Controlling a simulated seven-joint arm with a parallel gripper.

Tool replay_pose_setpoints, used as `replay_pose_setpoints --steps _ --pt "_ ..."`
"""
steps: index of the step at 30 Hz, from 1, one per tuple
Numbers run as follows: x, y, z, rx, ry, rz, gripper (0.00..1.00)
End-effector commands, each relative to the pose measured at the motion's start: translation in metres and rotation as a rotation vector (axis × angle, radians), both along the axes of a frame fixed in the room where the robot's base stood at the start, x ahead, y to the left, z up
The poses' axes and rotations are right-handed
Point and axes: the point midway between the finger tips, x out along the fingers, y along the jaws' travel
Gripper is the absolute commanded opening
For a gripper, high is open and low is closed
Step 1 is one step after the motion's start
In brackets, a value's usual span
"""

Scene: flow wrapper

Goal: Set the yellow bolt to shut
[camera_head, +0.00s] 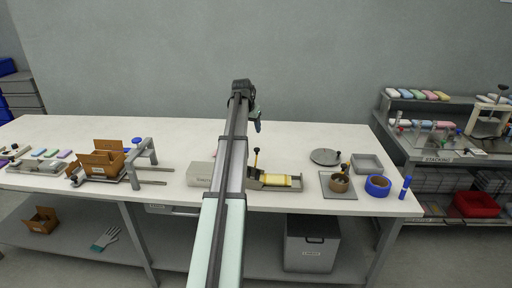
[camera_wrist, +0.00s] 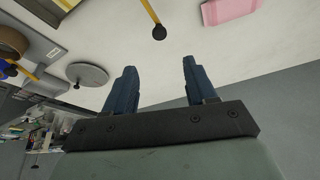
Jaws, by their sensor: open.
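A yellow rod with a black knob (camera_head: 256,157) stands up from the flow wrapper's bench unit (camera_head: 254,184), just right of my arm. It also shows at the top of the wrist view (camera_wrist: 157,25), beyond the gap between my fingers. I cannot tell for sure whether this rod is the yellow bolt, or whether it is set open or shut. My gripper (camera_head: 257,121) is above and behind the unit, apart from the rod. In the wrist view its two blue fingers (camera_wrist: 159,72) are spread, with nothing between them.
A yellow roll (camera_head: 275,180) lies on the unit. A grey frame (camera_head: 142,157) stands left. The table's back strip is clear.

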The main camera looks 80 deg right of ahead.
Motion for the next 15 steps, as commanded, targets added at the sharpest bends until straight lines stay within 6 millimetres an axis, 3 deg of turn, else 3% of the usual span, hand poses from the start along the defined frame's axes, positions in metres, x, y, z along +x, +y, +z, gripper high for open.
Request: replay_pose_setpoints --steps 5,15 --pt "-0.003 -0.005 -0.013 0.001 0.000 -0.002 0.56" --pt "-0.010 -0.027 -0.066 0.001 0.001 -0.002 0.56"
